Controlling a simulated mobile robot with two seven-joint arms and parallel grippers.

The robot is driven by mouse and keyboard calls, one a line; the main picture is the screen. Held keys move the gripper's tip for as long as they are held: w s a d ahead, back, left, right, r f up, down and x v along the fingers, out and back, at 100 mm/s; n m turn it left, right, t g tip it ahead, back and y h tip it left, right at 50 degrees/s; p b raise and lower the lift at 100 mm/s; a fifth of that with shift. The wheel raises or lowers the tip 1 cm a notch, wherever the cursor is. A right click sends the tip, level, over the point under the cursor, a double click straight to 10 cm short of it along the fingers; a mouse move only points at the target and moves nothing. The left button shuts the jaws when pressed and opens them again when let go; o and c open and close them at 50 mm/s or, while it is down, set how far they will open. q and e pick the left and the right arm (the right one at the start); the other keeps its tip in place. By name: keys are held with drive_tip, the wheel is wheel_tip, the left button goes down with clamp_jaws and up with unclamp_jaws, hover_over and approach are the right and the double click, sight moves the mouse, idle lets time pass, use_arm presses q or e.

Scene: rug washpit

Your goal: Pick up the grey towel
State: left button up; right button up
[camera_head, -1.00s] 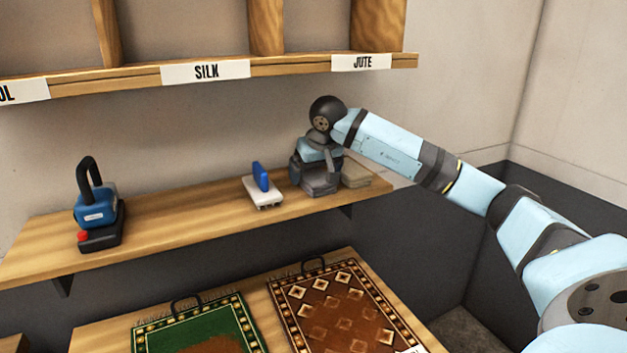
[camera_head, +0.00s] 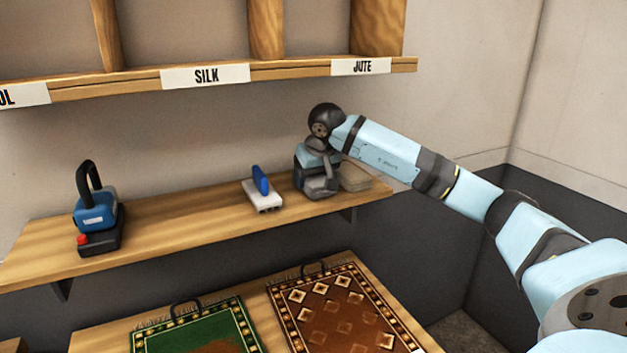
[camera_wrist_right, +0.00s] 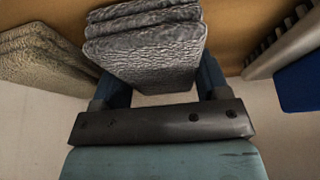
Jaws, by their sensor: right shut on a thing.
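The grey towel (camera_head: 322,189) is folded and is near the right end of the wooden shelf (camera_head: 165,218). My right gripper (camera_head: 318,176) is at the towel, shut on it, and partly hides it in the head view. In the right wrist view the grey towel (camera_wrist_right: 146,48) shows as a folded, ribbed stack between the two blue-grey fingers of my right gripper (camera_wrist_right: 155,78). Whether the towel still touches the shelf I cannot tell. My left gripper is not in view.
A beige folded cloth (camera_head: 356,179) lies just right of the towel. A blue-and-black device (camera_head: 97,212) is far left. A labelled upper rack (camera_head: 290,68) hangs above; patterned rugs (camera_head: 340,310) lie below.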

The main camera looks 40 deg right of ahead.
sight(314, 176)
drive_tip(key=shift+r, duration=0.5)
wheel_tip(314, 176, up, 2)
drive_tip(key=shift+r, duration=0.1)
drive_tip(key=s+a+b, duration=0.1)
drive_tip(key=s+a, duration=0.1)
drive_tip(key=s, duration=0.6)
drive_tip(key=s+a+b, duration=0.1)
drive_tip(key=s+a, duration=0.2)
drive_tip(key=s, duration=0.6)
drive_tip(key=shift+a+b, duration=0.25)
drive_tip(key=shift+b, duration=0.1)
drive_tip(key=shift+s, duration=0.1)
